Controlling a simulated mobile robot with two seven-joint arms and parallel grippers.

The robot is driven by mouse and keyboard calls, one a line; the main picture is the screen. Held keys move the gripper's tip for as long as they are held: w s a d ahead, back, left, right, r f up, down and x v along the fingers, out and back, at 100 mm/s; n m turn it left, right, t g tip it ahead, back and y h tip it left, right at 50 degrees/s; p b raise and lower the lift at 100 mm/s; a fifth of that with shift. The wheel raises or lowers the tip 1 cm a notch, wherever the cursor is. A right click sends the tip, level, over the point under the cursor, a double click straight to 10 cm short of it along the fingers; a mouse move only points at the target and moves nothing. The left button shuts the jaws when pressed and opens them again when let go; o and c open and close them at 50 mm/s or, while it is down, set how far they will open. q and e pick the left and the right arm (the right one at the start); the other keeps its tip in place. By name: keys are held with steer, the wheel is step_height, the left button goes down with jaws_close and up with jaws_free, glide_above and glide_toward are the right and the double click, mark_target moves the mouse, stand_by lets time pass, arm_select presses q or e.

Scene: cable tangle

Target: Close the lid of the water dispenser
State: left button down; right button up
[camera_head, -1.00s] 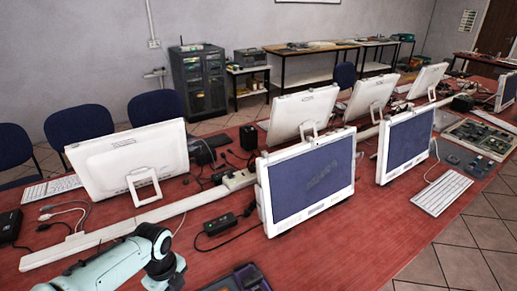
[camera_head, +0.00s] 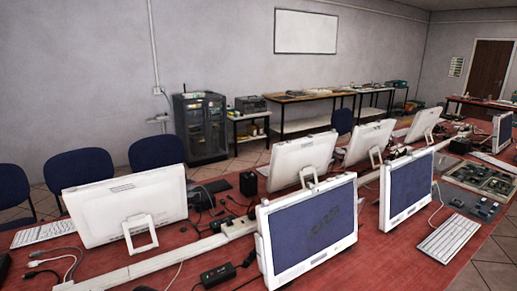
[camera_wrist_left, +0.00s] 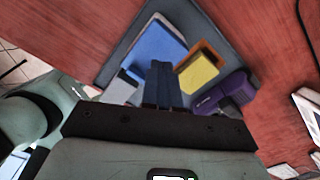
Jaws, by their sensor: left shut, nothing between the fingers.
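No water dispenser or lid of one can be made out in either view. My left gripper (camera_wrist_left: 163,88) shows only in the left wrist view. Its two dark fingers are shut together with nothing between them. They point over a dark flat mat or tray (camera_wrist_left: 118,58) on the red table, but the gap to it cannot be judged. My right gripper is in neither view.
Around the fingers are a blue block (camera_wrist_left: 158,48), a yellow block (camera_wrist_left: 198,75) and a purple item (camera_wrist_left: 228,93). In the head view, white-framed monitors (camera_head: 310,228), keyboards (camera_head: 449,238) and cables crowd the red table. A dark cabinet (camera_head: 201,128) stands by the wall.

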arm_select(q)
steer(key=shift+r, duration=0.1)
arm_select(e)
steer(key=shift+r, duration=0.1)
arm_select(q)
step_height(320, 180, up, 6)
steer(key=p, duration=0.5)
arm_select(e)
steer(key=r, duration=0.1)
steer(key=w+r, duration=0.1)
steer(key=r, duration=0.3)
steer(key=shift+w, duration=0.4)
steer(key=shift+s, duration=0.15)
